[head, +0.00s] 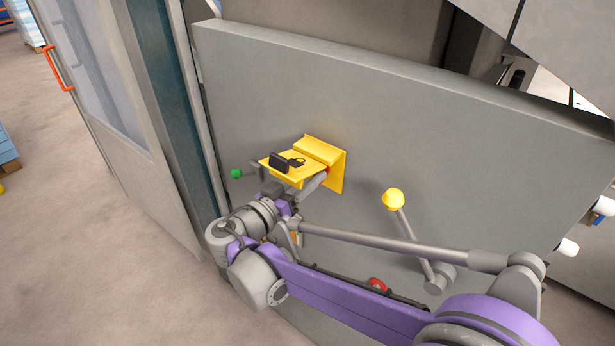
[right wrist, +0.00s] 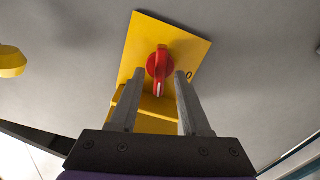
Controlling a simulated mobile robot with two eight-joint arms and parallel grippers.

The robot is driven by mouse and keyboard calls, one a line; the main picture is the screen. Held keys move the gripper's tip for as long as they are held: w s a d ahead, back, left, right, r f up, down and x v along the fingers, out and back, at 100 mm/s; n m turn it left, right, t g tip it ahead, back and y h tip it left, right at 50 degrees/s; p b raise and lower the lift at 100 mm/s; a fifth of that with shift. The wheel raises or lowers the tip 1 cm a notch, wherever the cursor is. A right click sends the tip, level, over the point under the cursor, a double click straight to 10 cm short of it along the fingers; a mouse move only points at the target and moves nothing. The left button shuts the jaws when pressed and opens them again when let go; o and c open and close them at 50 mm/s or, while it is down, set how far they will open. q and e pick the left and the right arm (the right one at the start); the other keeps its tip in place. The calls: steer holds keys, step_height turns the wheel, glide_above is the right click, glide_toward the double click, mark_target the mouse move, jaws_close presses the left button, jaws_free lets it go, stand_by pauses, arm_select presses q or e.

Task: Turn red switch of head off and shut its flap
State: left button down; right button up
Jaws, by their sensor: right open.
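The red switch (right wrist: 158,66) sits on a yellow plate (right wrist: 178,42) in the right wrist view. Its handle lies along the picture's vertical, its white mark at the lower end; a "0" is printed to its right. In the head view the yellow flap (head: 309,167) stands out from the panel, raised, with a black padlock-like piece (head: 283,162) on it, and mostly hides the switch. My right gripper (right wrist: 158,82) is open, its fingers pointing at the switch, one to each side of its lower end; contact is unclear. My left gripper is out of view.
The grey panel (head: 420,130) carries a lever with a yellow knob (head: 393,198) right of the flap, a green knob (head: 236,173) left of it, and a red knob (head: 377,284) low down. A glazed door with an orange handle (head: 58,70) stands at left. Floor is clear there.

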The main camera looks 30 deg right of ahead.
jaws_close()
steer(key=shift+n, duration=0.3)
steer(key=shift+f+n+b, duration=0.1)
steer(key=shift+n+b, duration=0.4)
steer(key=shift+n, duration=6.9)
